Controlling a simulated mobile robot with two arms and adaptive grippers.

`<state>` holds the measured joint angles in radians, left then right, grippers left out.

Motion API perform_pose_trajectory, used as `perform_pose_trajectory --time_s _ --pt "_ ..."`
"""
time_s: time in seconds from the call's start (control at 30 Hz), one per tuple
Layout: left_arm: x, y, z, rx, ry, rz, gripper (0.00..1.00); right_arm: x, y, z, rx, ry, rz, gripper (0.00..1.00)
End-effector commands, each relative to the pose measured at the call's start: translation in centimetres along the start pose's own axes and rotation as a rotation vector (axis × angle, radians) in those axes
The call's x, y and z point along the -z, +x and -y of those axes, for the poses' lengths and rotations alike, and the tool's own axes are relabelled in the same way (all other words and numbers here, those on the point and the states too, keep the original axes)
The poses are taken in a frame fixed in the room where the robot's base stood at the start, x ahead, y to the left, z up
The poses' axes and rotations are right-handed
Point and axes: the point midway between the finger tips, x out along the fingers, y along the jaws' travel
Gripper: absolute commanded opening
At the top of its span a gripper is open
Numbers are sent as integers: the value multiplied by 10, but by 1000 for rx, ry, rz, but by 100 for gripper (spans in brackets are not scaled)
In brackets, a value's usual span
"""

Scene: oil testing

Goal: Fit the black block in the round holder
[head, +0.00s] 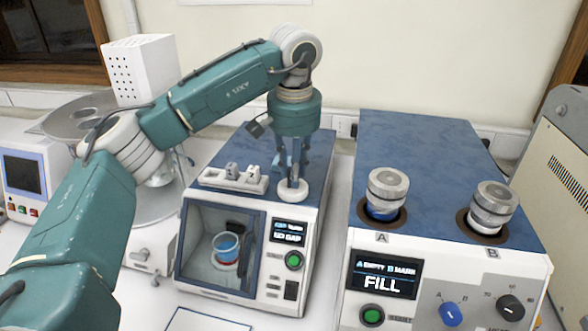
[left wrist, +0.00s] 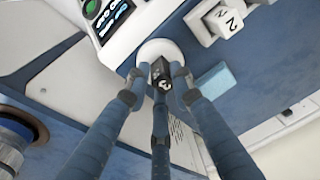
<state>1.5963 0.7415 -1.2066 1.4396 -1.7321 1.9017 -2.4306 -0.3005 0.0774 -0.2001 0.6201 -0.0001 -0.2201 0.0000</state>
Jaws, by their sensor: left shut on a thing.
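The black block (left wrist: 160,76), marked with a 3, sits between the three blue fingers of my left gripper (left wrist: 163,84). My left gripper (head: 291,172) also shows in the head view, pointing down at the top of the blue-topped machine and shut on the block. The white round holder (head: 292,192) is directly under the fingertips, and it also shows in the left wrist view (left wrist: 150,49) behind the block. The block is hidden by the fingers in the head view. I cannot tell whether it is inside the holder or just above it. My right gripper is not in view.
A white rack (head: 233,183) with numbered white blocks is left of the holder. A light blue pad (left wrist: 215,80) lies beside the holder in the left wrist view. The machine's window shows a blue cup (head: 226,244). A larger machine with two metal caps (head: 388,186) stands right.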

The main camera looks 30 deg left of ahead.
Motion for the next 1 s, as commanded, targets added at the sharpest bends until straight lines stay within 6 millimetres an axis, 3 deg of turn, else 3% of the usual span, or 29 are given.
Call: perform_pose_trajectory --time_s 0.5,0.53,0.6,1.0 --pt "-1 12 -1 0 0 0 1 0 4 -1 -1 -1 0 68" --pt "-1 12 -1 0 0 0 29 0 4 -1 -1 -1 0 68" --pt "-1 12 -1 0 0 0 43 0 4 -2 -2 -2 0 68" --pt "-1 6 -1 0 0 -1 45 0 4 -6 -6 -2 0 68"
